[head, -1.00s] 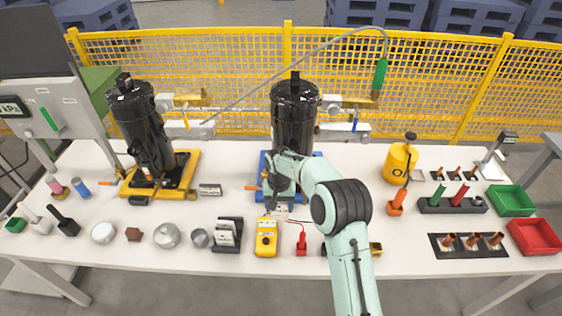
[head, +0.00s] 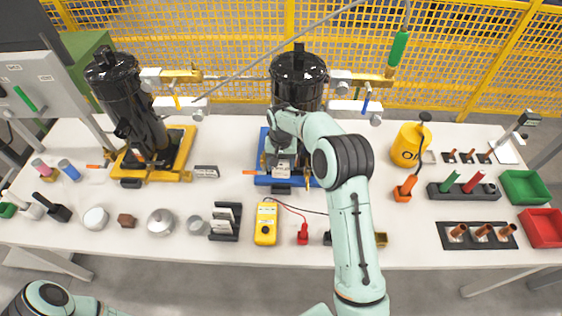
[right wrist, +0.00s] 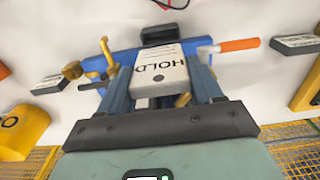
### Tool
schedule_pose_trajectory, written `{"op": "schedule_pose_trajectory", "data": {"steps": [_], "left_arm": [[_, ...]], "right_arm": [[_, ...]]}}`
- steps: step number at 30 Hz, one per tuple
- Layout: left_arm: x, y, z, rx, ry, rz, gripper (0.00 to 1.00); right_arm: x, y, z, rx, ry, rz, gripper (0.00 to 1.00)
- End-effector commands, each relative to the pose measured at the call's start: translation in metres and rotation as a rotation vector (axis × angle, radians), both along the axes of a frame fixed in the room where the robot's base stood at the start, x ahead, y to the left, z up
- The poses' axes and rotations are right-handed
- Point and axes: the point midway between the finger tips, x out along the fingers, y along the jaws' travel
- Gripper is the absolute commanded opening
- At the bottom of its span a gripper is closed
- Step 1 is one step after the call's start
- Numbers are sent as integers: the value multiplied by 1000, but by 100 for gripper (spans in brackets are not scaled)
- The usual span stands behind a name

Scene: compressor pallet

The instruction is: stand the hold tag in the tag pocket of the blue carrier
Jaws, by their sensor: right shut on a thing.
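The white hold tag (head: 282,171), marked HOLD, is between the fingers of my right gripper (head: 281,160). In the right wrist view the tag (right wrist: 160,72) lies between the two fingers, which are shut on it. The blue carrier (head: 262,179) stands at mid-table under a black compressor (head: 298,82). The black tag pocket (head: 281,189) is at the carrier's front edge, just below the tag in the head view. The pocket (right wrist: 172,33) also shows beyond the tag's far end in the right wrist view. I cannot tell whether they touch. My left gripper is out of view.
A yellow carrier (head: 184,160) with another black compressor stands at left. A tag rack (head: 224,222), a yellow meter (head: 266,222) and a red-handled tool (head: 302,234) lie in front. An orange handle (right wrist: 240,44) sticks out beside the blue carrier. A yellow oil can (head: 407,146) stands at right.

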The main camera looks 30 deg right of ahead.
Motion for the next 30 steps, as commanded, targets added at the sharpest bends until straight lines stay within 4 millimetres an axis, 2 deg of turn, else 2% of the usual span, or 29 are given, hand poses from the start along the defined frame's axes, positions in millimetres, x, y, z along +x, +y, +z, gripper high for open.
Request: {"op": "schedule_pose_trajectory", "data": {"steps": [5,30], "left_arm": [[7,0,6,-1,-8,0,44],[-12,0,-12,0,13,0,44]], "right_arm": [[1,0,1,5,5,0,36],[0,-1,-69,2,8,-1,36]]}}
